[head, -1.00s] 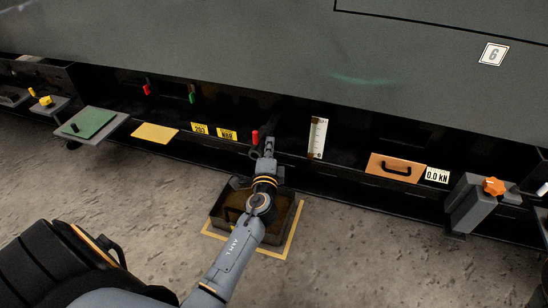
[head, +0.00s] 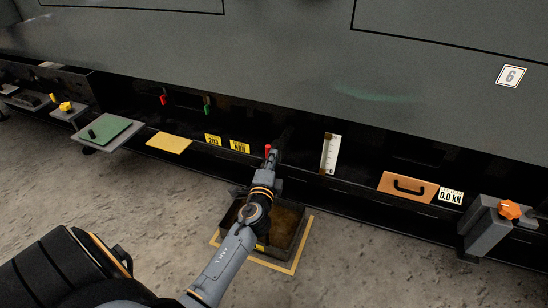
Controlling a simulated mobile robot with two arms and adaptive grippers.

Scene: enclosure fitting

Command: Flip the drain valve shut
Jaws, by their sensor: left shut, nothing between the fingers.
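The drain valve appears to be the small fitting with a red handle (head: 267,148) low on the dark front of the machine, above a floor tray. The red tip stands up just beyond my left gripper (head: 271,157). My left gripper is shut and empty, with its fingertips at or right beside the handle; I cannot tell whether they touch. The gripper hides the valve body and the lower part of the handle. The dark square tray (head: 301,236), with brown contents, lies below, partly hidden by my left arm. My right gripper is not in view.
Red (head: 163,99) and green (head: 207,104) handles sit further left, by a green plate (head: 113,130). A white gauge (head: 330,152), an orange panel with a black handle (head: 392,184) and an orange knob (head: 509,209) are to the right. The big grey housing overhangs above.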

